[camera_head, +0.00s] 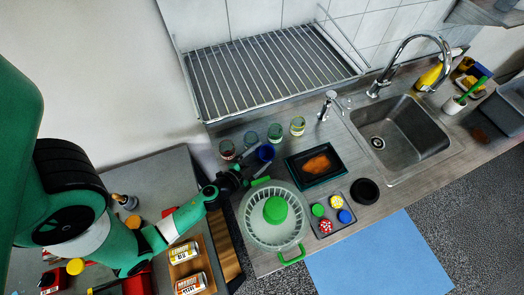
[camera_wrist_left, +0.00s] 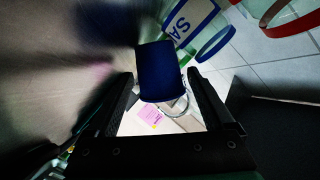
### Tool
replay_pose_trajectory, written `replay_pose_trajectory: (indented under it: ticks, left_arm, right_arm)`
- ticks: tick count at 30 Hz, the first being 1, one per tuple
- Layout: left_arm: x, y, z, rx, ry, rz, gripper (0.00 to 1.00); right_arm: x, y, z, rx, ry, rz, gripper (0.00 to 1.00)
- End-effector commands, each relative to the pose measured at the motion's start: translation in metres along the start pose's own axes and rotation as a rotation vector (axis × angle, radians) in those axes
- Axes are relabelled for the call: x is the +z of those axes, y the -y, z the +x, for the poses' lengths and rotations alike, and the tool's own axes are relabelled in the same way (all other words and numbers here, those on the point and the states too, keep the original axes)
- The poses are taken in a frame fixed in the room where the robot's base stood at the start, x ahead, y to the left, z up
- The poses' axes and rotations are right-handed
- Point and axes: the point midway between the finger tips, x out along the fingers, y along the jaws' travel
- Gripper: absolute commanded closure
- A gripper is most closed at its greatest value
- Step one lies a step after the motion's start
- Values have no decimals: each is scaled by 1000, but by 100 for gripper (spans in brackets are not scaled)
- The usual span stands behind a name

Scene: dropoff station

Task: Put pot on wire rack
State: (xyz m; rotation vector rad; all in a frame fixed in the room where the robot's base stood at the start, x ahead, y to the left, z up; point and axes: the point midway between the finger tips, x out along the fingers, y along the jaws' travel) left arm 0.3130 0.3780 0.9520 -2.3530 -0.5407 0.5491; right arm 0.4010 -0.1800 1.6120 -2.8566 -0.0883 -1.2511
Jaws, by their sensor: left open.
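The wire rack (camera_head: 265,70) is a tilted metal grid at the back wall, with nothing on it. A small dark blue vessel with a loop handle, the likely pot (camera_head: 266,152), stands at the counter's left part, by several glasses. In the left wrist view the blue pot (camera_wrist_left: 160,72) shows between and beyond my fingers. My left gripper (camera_head: 256,168) is open and empty, close beside the pot; its fingers (camera_wrist_left: 168,105) frame the pot's near end. I cannot tell whether they touch it. My right gripper is not in view.
Several glasses (camera_head: 275,133) stand in front of the rack. A white-green colander (camera_head: 250,222) is just below my gripper. A black tray (camera_head: 313,164) with food, a tray of coloured lids and a sink (camera_head: 402,139) lie to the right.

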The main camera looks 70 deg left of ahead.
Motion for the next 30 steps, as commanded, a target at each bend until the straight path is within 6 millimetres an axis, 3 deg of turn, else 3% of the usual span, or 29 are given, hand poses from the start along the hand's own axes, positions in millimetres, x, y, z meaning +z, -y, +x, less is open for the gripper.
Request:
replay_pose_trajectory:
  ticks: [4,11,24,30]
  left_arm:
    - [-1,1,22,-2,0,0,14]
    - [0,0,24,0,1,1,14]
    - [0,0,24,0,0,0,89]
    - [-2,2,23,0,0,0,89]
  right_arm:
    - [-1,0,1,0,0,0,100]
    - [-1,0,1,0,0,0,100]
    - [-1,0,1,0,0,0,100]
    - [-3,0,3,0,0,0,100]
